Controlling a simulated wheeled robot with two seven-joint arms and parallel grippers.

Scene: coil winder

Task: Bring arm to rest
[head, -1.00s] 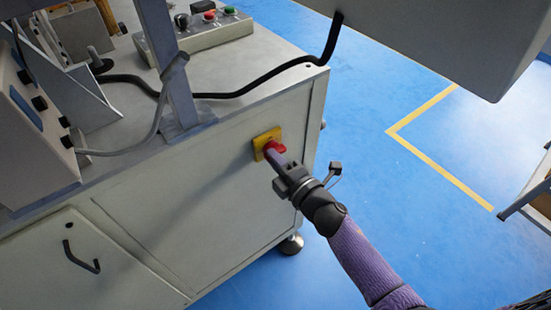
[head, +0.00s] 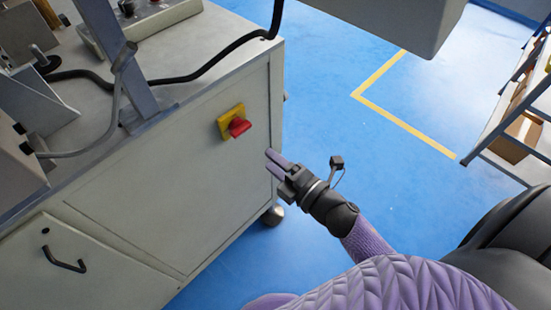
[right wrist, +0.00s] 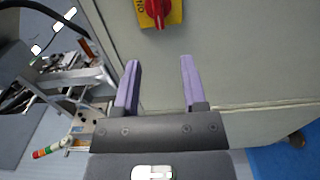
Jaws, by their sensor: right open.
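My right gripper (head: 275,162) is open and empty, apart from the machine, to the right of and below the red rotary switch (head: 238,127). The switch sits on a yellow plate (head: 227,114) on the side panel of the winder cabinet (head: 170,180). In the right wrist view, the two purple fingers (right wrist: 160,85) are spread with nothing between them. The red knob (right wrist: 157,8) shows ahead of them at the top of that view, partly cut off by the frame edge. My left gripper is not in view.
A grey box (head: 395,20) hangs over the upper right of the head view. A black cable (head: 190,80) runs across the cabinet top. A shelf rack (head: 510,130) stands at the right edge. The blue floor (head: 350,135) between cabinet and rack is clear.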

